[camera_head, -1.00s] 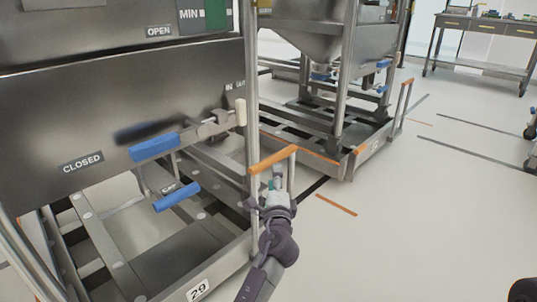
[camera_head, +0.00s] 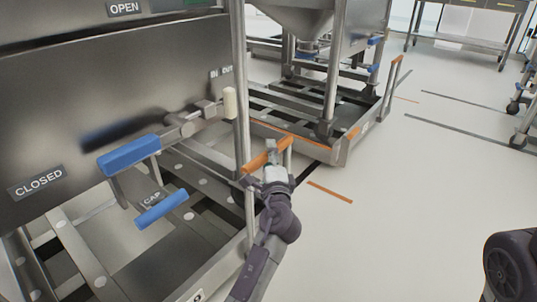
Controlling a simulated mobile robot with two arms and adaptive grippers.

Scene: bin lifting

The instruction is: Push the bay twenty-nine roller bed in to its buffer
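The bay twenty-nine roller bed (camera_head: 222,262) is the grey metal frame with rollers at lower left, under a large steel bin. Its number plate is nearly cut off by the bottom edge. An upright push handle with an orange grip bar (camera_head: 262,157) stands at its right corner. My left gripper (camera_head: 271,154) is at this bar, with a grey fingertip over it near its right end. The fingers are small and partly hidden, so I cannot tell whether they are closed on it. My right gripper is out of view.
Open floor (camera_head: 400,210) with an orange mark (camera_head: 330,191) and dark lines lies right. A bench is at top right.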

